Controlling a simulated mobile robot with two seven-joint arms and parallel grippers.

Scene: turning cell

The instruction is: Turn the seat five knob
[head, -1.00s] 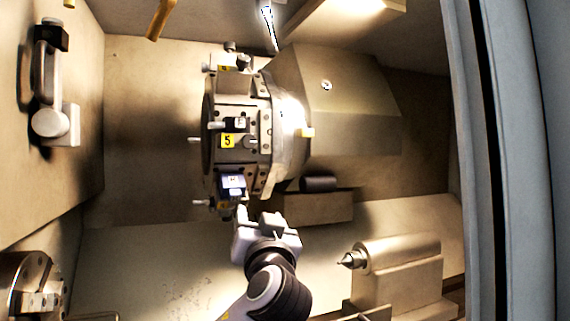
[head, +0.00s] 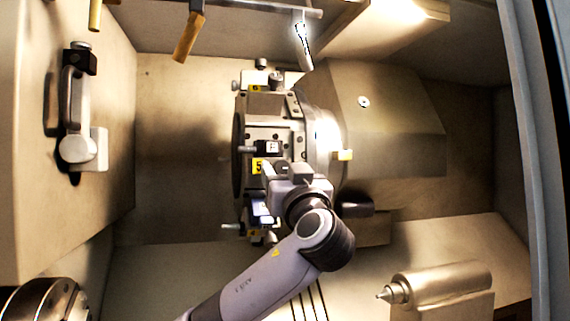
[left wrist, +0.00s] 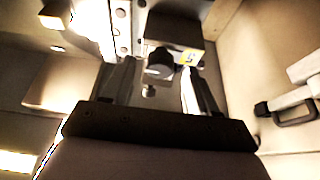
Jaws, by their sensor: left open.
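The tool turret (head: 283,134) stands in the middle of the head view, with a yellow "5" label (head: 258,166) on its near side. My left gripper (head: 280,172) is at the turret just right of this label and hides the spot beside it. In the left wrist view the open fingers (left wrist: 157,75) point at the turret. I cannot tell whether the fingers touch the knob. My right gripper is not in view.
A tool holder with a blue-grey face (head: 261,209) sits just below the gripper on the turret. A tailstock with a pointed centre (head: 440,284) is at lower right, a chuck (head: 45,303) at lower left. A door handle (head: 76,110) is at left.

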